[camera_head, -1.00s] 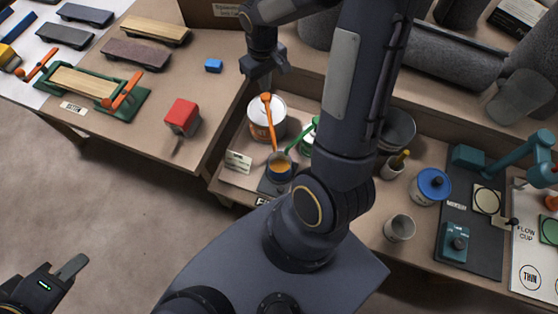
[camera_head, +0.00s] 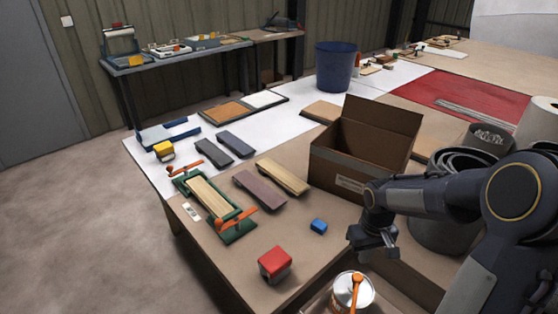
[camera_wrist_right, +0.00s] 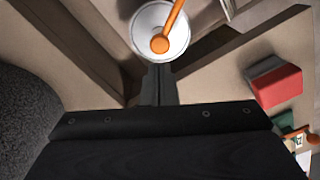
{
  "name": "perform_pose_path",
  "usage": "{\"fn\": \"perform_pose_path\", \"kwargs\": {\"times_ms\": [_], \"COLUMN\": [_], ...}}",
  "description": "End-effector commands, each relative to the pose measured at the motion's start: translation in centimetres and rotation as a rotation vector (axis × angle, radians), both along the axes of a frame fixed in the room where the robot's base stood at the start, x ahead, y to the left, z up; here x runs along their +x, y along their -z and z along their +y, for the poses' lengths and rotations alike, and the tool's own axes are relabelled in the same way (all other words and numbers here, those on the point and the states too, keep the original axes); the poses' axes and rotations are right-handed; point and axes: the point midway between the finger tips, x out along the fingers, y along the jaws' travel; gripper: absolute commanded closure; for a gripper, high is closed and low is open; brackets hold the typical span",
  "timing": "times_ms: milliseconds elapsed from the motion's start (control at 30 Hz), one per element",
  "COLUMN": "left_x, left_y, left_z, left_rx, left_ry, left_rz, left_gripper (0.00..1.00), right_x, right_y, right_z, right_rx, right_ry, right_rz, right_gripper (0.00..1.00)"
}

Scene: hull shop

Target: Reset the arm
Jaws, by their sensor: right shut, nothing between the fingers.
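My right gripper (camera_head: 374,243) hangs at the right of the head view, beside the open cardboard box and a little above and behind the white can (camera_head: 352,292). It is shut and empty. In the right wrist view its closed fingers (camera_wrist_right: 158,85) point toward the white can (camera_wrist_right: 172,40), which has an orange-handled tool (camera_wrist_right: 163,40) across it. The fingers look apart from the can. My right arm (camera_head: 470,215) comes in from the right edge. My left gripper is out of the head view.
An open cardboard box (camera_head: 362,150) stands close behind the right gripper.

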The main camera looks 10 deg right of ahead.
Motion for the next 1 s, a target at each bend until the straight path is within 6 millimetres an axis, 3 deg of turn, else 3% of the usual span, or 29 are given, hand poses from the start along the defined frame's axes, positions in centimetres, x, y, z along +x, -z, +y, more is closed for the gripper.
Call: {"fn": "perform_pose_path", "kwargs": {"times_ms": [133,233,400,500,733,1000], "left_x": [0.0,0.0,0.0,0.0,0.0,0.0], "left_y": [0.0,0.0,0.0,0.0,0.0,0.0], "left_z": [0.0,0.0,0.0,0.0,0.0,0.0], "left_rx": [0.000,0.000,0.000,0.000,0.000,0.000], "left_ry": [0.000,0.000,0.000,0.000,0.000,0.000], "left_rz": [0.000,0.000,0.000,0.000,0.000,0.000], "left_gripper": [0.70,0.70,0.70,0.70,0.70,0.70], "right_x": [-0.7,-2.2,-6.9,-9.9,-15.0,-16.4], "right_y": [-1.5,-4.1,-9.0,-10.9,-12.2,-12.2], "right_z": [0.6,1.9,5.6,7.9,11.8,13.0], "right_rx": [0.017,0.054,0.156,0.217,0.325,0.358], "right_ry": [0.011,0.032,0.070,0.085,0.097,0.099], "right_rz": [-0.030,-0.091,-0.230,-0.310,-0.442,-0.481], "right_gripper": [1.00,1.00,1.00,1.00,1.00,1.00]}}
